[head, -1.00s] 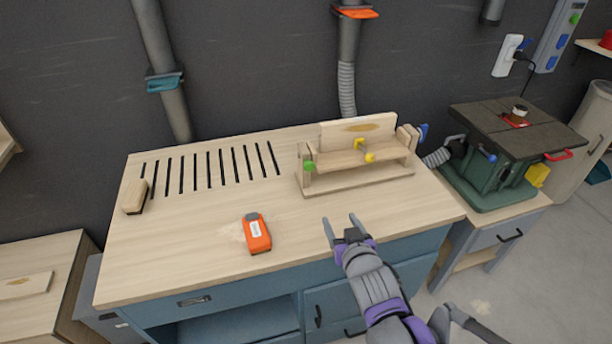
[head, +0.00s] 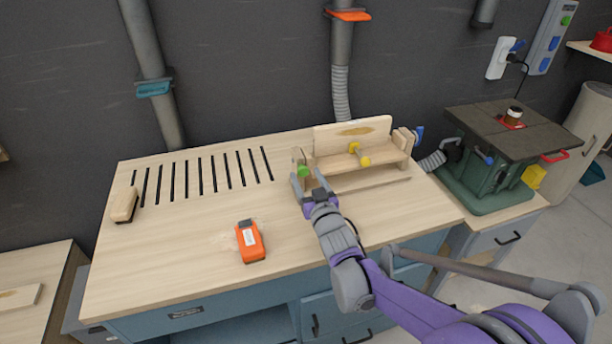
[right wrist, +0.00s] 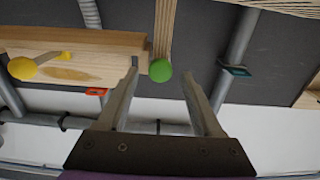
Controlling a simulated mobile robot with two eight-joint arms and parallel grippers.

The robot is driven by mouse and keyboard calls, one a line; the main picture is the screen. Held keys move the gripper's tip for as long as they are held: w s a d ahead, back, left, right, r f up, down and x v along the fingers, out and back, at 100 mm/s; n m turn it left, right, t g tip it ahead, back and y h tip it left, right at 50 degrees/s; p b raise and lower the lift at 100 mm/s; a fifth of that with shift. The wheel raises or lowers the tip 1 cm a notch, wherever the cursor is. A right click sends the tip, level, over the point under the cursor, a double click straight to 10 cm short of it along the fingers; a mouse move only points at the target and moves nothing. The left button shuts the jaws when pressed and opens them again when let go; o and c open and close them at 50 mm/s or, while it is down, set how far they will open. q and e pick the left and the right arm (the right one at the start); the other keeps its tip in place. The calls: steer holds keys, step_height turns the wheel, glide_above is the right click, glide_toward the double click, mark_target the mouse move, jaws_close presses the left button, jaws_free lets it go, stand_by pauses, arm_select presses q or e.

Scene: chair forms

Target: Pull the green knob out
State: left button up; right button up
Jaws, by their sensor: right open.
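The green knob (head: 303,171) is on the left end of the wooden jig (head: 350,176) on the workbench. My right gripper (head: 309,178) is open and just in front of the knob in the head view. In the right wrist view the green knob (right wrist: 162,72) lies between and beyond the tips of my open right gripper (right wrist: 159,72), nearer the left finger. I cannot tell whether the fingers reach around it. A yellow knob (head: 364,160) is at the jig's middle and also shows in the right wrist view (right wrist: 22,69). My left gripper is not in view.
An orange device (head: 250,241) lies on the bench (head: 180,240) left of my right arm. A wooden block (head: 124,205) is at the bench's left, beside dark slots. A green machine (head: 490,165) stands right of the bench.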

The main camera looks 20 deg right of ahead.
steer(key=shift+w, duration=0.4)
jaws_close()
stand_by(1.2)
